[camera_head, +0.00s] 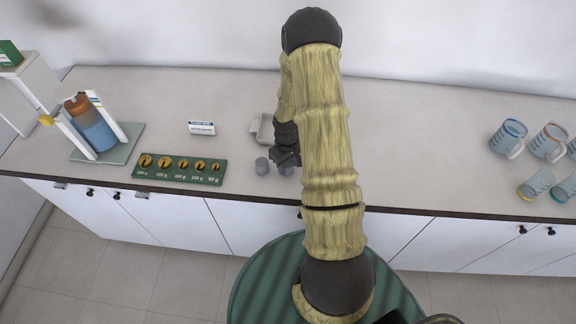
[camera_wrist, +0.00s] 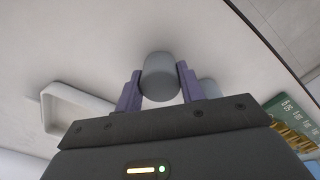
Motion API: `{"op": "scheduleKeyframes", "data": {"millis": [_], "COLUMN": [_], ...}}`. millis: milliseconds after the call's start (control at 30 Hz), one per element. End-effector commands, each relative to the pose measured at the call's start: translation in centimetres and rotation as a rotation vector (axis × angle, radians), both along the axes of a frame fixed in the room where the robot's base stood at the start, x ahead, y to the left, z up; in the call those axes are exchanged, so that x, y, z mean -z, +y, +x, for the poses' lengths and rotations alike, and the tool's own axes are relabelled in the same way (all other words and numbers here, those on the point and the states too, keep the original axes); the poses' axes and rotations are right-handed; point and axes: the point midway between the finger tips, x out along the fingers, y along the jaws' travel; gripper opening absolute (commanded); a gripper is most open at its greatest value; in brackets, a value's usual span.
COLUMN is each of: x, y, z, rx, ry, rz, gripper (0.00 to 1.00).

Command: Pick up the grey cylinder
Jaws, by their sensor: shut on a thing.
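A grey cylinder (camera_wrist: 160,77) sits between the two purple fingers of my gripper (camera_wrist: 160,88) in the wrist view, with a finger against each side. My gripper is shut on it. In the head view my gripper (camera_head: 287,158) is near the counter's front edge, and the held cylinder (camera_head: 287,170) shows just below it. I cannot tell whether it is clear of the counter. A second grey cylinder (camera_head: 261,166) stands just to the left; in the wrist view it is partly hidden behind the right finger (camera_wrist: 209,88).
A pale tray (camera_head: 265,130) lies just behind the gripper. Several glass mugs (camera_head: 508,137) stand at the far right.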

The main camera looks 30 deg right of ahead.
Motion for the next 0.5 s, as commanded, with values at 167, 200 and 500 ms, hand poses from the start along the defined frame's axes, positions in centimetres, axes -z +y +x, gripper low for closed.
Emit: {"op": "scheduleKeyframes", "data": {"millis": [167,200,500], "x": [-2.1,-2.8,-7.8], "y": [-0.1,-0.1,-0.1], "z": [0.0,0.1,0.1], "rx": [0.001,0.001,0.001], "ry": [-0.004,-0.005,-0.004], "rz": [-0.001,-0.001,-0.002], "gripper": [0.10,0.10,0.10]}}
